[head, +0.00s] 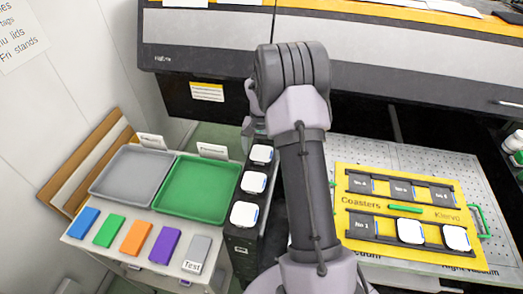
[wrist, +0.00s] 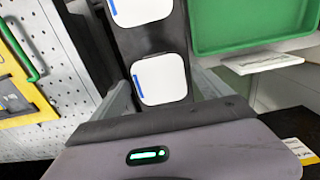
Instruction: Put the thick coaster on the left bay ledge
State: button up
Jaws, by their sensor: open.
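A dark narrow ledge (head: 241,235), apparently the left bay ledge, stands right of the green tray. Three white coasters with blue edge marks lie in a row on it: far (head: 260,154), middle (head: 254,182) and near (head: 244,214). I cannot tell which is thick. In the wrist view my gripper (wrist: 162,78) is open, its fingers on either side of one white coaster (wrist: 160,79); contact is unclear. Another coaster (wrist: 140,8) lies beyond on the ledge. In the head view the arm hides most of the gripper.
A yellow coaster board (head: 375,246) at right has dark slots and two white coasters (head: 410,231), (head: 456,238). Grey (head: 132,174) and green (head: 197,188) trays stand at left, with coloured blocks (head: 134,237) in front. A large machine (head: 205,55) spans the back.

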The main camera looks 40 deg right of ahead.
aim_at(262, 153)
notch_tip(262, 153, up, 12)
jog(key=p, duration=0.3)
jog(key=s+a+r+n+t, duration=0.1)
jog(key=s+a+r+t, duration=0.15)
jog(key=a+r, duration=0.7)
jog(key=s+a+r+n+t+y, duration=0.1)
jog(key=s+a+r+n, duration=0.1)
jog(key=s+a, duration=0.7)
jog(key=s+a+r+n+t+y, duration=0.1)
jog(key=s+a+r+n+t, duration=0.1)
jog(key=s+a+r, duration=0.3)
jog(key=s+a, duration=0.4)
jog(key=s, duration=0.4)
jog(key=shift+a, duration=0.25)
